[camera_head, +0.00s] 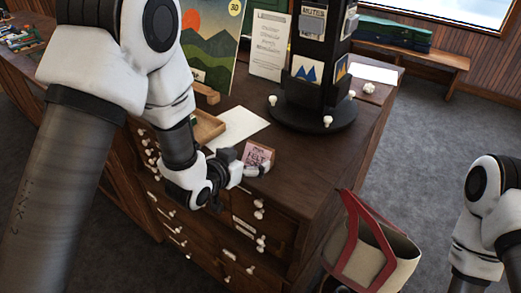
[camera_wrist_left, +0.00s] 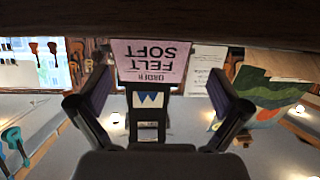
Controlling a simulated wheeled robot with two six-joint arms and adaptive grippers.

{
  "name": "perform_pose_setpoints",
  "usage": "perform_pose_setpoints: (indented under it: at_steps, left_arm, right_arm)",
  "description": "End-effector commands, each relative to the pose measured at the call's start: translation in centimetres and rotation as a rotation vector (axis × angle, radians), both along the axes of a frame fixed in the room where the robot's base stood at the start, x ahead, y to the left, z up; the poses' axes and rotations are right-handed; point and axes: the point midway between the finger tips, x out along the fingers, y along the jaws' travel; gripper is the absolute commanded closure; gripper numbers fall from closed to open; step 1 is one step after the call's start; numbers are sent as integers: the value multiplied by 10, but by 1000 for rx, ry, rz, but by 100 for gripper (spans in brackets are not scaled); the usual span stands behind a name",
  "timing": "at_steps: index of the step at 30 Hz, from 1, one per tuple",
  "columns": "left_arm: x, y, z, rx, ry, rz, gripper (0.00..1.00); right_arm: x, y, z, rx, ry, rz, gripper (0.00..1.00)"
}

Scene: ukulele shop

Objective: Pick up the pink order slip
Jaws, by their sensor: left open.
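The pink order slip (camera_head: 258,155) stands at the near edge of the dark wooden cabinet top, with dark printed words on it. In the left wrist view the slip (camera_wrist_left: 152,60) appears upside down, reading "ORDER FELT SOFT", between and beyond the fingertips. My left gripper (camera_head: 240,168) is just in front of the slip, at the cabinet's drawer side. Its two fingers (camera_wrist_left: 160,92) are spread, with nothing held between them. I cannot tell whether a finger touches the slip. What supports the slip is unclear. My right gripper is out of view; only part of that arm shows.
The cabinet top (camera_head: 372,128) also holds a black display stand (camera_head: 318,70), a white paper (camera_head: 238,126), a wooden tray (camera_head: 207,127), a printed sign (camera_head: 269,45) and a landscape picture (camera_head: 210,45). A cream bag with red trim (camera_head: 372,245) is at the front right. Small white knobs dot the drawers.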

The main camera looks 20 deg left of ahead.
Motion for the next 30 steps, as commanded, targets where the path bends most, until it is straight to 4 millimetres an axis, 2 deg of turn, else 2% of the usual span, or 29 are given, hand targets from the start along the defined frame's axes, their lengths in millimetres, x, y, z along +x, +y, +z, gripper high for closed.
perform_pose_setpoints:
  at_steps: [1, 4, 11, 12, 16, 30]
  left_arm:
    - [8, -5, 3, 2, 1, -4, 0]
    - [22, -7, -5, 1, 1, -1, 0]
    - [25, -8, -10, -1, 1, 0, 0]
    - [25, -8, -10, -1, 1, 0, 7]
    - [25, -8, -10, 0, 1, 0, 52]
    - [27, -8, -4, 1, 2, 1, 52]
  right_arm:
    - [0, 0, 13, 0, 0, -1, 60]
    - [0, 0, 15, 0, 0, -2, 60]
    - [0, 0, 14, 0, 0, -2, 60]
    - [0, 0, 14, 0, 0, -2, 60]
    - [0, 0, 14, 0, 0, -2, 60]
    - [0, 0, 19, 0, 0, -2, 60]
